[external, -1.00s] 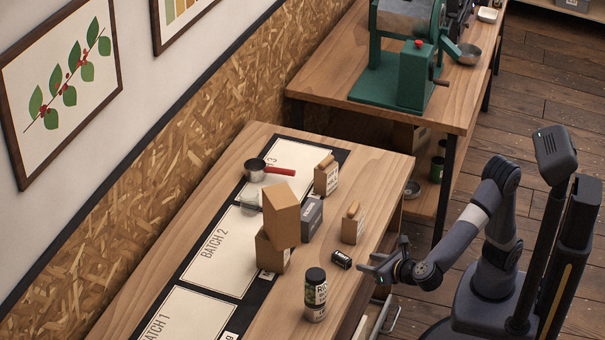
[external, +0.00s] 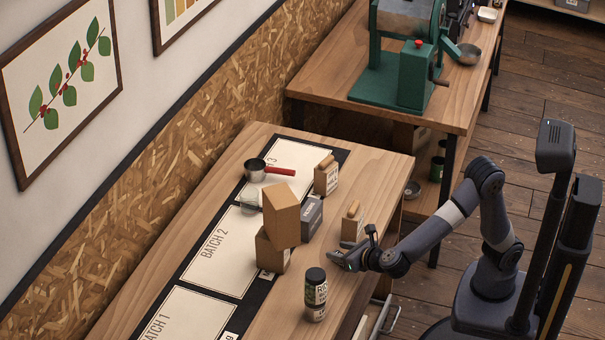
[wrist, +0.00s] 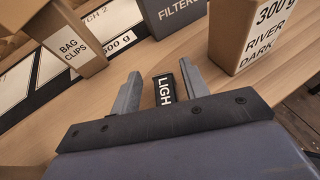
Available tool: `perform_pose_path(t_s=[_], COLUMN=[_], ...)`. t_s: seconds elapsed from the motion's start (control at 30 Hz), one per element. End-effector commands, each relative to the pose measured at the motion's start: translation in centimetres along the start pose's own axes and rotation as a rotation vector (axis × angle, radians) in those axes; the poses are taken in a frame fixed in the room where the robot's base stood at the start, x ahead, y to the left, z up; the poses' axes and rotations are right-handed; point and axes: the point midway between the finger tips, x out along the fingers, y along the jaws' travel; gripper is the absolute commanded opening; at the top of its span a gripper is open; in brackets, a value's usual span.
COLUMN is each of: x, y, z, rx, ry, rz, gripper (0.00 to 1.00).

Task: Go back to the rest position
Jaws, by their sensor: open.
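My gripper (external: 343,258) is low over the front edge of the wooden table, its jaws open. In the wrist view its two fingers (wrist: 160,70) stand either side of a small black block (wrist: 165,88) with white letters beginning "LIGH". A gap shows on the finger's left side of the block; whether the right finger touches it is hard to tell. In the external view my gripper hides most or all of this block.
Close by are a 300 g River Dark bag (wrist: 257,38), a grey filters box (wrist: 175,12), a bag clips box (wrist: 70,50) and a dark jar (external: 316,295). A green roaster (external: 416,75) stands on another table.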

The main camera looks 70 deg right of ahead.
Motion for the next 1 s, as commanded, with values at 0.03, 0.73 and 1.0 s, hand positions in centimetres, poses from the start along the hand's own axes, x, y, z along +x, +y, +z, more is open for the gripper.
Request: perform_pose_path(t_s=[0.03, 0.73, 1.0], x=[-0.2, -0.1, -2.5], y=[0.0, -0.1, 0.1], z=[0.6, 0.0, -1.8], rx=[0.002, -0.005, -0.001], ry=[0.000, 0.002, 0.000], rz=[0.000, -0.003, 0.004], gripper=[0.43, 0.43, 0.43])
